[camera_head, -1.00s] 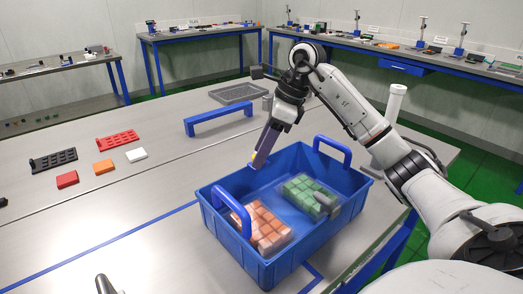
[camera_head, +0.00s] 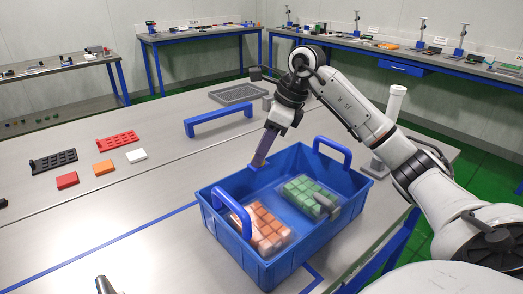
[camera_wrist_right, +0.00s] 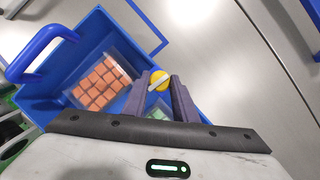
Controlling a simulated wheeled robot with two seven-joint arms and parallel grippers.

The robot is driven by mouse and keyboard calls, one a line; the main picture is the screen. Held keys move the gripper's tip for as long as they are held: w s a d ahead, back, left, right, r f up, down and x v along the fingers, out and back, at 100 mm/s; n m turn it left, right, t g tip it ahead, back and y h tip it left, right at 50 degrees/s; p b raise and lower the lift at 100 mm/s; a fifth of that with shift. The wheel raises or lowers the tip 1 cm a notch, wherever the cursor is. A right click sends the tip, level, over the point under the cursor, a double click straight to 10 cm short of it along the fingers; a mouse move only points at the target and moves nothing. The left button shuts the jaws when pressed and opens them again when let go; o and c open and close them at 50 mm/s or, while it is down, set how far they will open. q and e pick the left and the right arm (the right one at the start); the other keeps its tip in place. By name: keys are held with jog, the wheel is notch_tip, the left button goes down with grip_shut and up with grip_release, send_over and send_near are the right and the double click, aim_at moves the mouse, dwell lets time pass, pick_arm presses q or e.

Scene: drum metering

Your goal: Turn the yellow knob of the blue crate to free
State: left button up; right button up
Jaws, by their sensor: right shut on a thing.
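The blue crate (camera_head: 300,248) stands on the table in the head view, with two raised blue handles. It holds a clear pack of orange blocks (camera_head: 262,230) and one of green blocks (camera_head: 302,192). My right gripper (camera_head: 258,162) is at the crate's far left wall. In the right wrist view the yellow knob (camera_wrist_right: 161,76), with a pale bar across it, sits between the fingertips (camera_wrist_right: 159,84), which are shut on it. The fingers hide part of the knob. The knob is hidden in the head view.
A blue bridge-shaped handle (camera_head: 218,121) and a grey tray (camera_head: 238,93) lie behind the crate. Red (camera_head: 67,180), orange and white blocks and two slotted racks are at the left. A white post (camera_head: 393,105) stands behind my right arm.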

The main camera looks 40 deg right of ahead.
jog(key=m, duration=0.2)
jog(key=m+h+p, duration=0.1)
jog(key=m, duration=0.1)
jog(key=shift+s+a+t+h, duration=0.1)
jog(key=shift+a+t+h, duration=0.05)
jog(key=shift+t+h, duration=0.15)
jog(key=m+h+p, duration=0.1)
jog(key=m, duration=0.3)
jog(key=shift+a+r, duration=0.1)
jog(key=shift+a, duration=0.05)
jog(key=m+h+p, duration=0.1)
jog(key=m, duration=0.2)
jog(key=shift+a+m+h, duration=0.15)
jog(key=shift+m+h, duration=0.15)
jog(key=shift+h, duration=0.1)
jog(key=m+g+h, duration=0.1)
jog(key=m, duration=0.2)
pick_arm(q)
jog(key=shift+s+a+r+p, duration=0.1)
jog(key=shift+a+r+p, duration=0.15)
jog(key=shift+r, duration=0.35)
jog(key=shift+s+a+r+p, duration=0.15)
jog(key=shift+a+r, duration=0.1)
jog(key=shift+r, duration=0.35)
pick_arm(e)
jog(key=shift+a+m, duration=0.1)
jog(key=shift+m, duration=0.8)
jog(key=shift+g+h, duration=0.3)
jog(key=o, duration=1)
jog(key=shift+o, duration=0.2)
